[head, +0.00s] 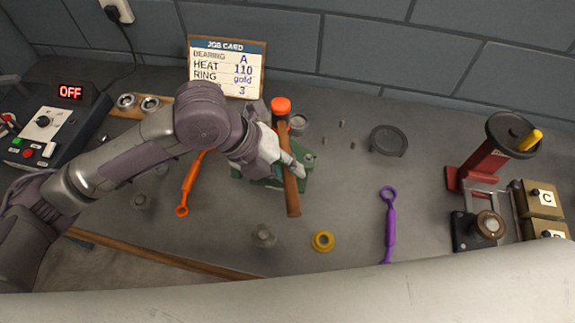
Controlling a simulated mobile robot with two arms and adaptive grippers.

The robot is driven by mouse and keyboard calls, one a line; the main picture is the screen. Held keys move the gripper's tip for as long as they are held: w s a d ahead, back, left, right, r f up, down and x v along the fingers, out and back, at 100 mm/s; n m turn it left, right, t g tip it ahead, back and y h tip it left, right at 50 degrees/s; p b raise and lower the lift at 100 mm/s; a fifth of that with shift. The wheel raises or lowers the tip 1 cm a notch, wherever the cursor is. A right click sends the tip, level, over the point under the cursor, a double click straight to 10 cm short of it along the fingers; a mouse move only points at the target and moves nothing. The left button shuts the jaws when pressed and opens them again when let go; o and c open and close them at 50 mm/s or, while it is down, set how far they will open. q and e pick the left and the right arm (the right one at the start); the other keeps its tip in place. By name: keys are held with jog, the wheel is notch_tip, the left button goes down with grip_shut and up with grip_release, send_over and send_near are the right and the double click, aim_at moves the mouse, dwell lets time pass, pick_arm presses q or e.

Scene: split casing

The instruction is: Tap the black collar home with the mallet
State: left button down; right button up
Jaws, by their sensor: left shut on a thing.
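The mallet (292,195) has an orange-tipped head and a brown wooden handle. Its head points to the back and its handle end to the front. My left gripper (294,168) is shut on the mallet's handle, over a green fixture (305,181). The gripper and mallet hide most of the fixture and whatever sits in it. I cannot make out a black collar there. A dark round piece (388,139) lies apart on the bench to the right; I cannot tell if it is the collar. My right gripper is not in view.
A job card (226,68) stands at the back. A heater box reading OFF (58,120) is at left. An orange tool (188,186), a purple tool (389,222) and a gold ring (322,241) lie around. A red press (484,155) and lettered boxes (541,200) stand at right.

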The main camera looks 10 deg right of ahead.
pick_arm(q)
notch_tip(320, 180, up, 3)
jog(key=p, duration=0.2)
jog(key=shift+w+p, duration=0.1)
jog(key=shift+p, duration=0.25)
jog(key=shift+f, duration=0.15)
notch_tip(320, 180, down, 3)
jog(key=shift+f+b, duration=0.2)
jog(key=shift+b, duration=1.05)
jog(key=shift+a, duration=0.1)
jog(key=shift+r, duration=0.1)
